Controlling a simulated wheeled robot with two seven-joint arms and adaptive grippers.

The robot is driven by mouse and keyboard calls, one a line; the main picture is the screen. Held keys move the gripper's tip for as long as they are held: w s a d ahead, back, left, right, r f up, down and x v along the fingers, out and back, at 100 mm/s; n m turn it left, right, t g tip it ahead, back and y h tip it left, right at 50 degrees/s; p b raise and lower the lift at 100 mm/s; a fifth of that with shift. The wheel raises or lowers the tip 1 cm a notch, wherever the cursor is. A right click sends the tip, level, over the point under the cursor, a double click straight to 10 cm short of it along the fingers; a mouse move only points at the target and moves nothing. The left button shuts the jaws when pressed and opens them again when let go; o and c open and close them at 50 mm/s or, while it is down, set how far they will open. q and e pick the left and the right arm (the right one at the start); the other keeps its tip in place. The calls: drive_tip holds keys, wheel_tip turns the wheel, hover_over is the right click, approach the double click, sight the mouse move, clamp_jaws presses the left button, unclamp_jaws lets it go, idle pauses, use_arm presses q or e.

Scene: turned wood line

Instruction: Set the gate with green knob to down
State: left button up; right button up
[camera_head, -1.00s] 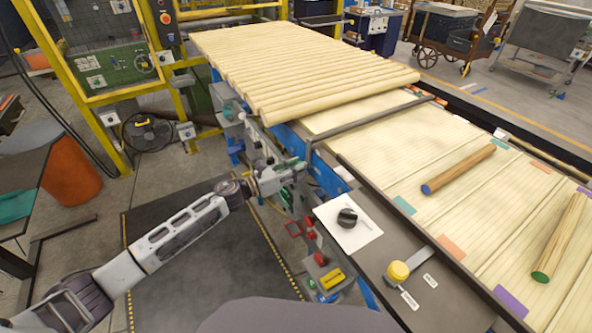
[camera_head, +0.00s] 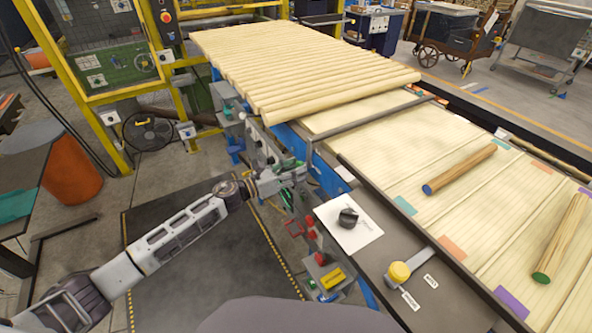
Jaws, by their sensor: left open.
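A dark gate bar (camera_head: 372,121) crosses the line just in front of the row of pale turned rods, its near end by the line's left edge. Small green parts (camera_head: 286,163) show among the fittings on the line's left side, beside my left gripper. I cannot tell for sure which of them is the green knob, as the gripper covers part of that area. My left gripper (camera_head: 300,174) is open at these fittings, low beside the blue frame. Whether it touches the knob cannot be told. My right gripper is not in view.
A black dial on a white plate (camera_head: 355,228) and a yellow knob on a lever (camera_head: 400,271) sit on the near ledge. Two rods, blue-ended (camera_head: 458,170) and green-ended (camera_head: 561,240), lie on the bed. Red and yellow controls (camera_head: 327,280) stand below the gripper.

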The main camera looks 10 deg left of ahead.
use_arm(q)
drive_tip(key=v, duration=1.1)
idle(0.4)
drive_tip(key=shift+s+a, duration=0.1)
drive_tip(key=shift+a, duration=0.05)
drive_tip(key=shift+a, duration=0.1)
idle(0.5)
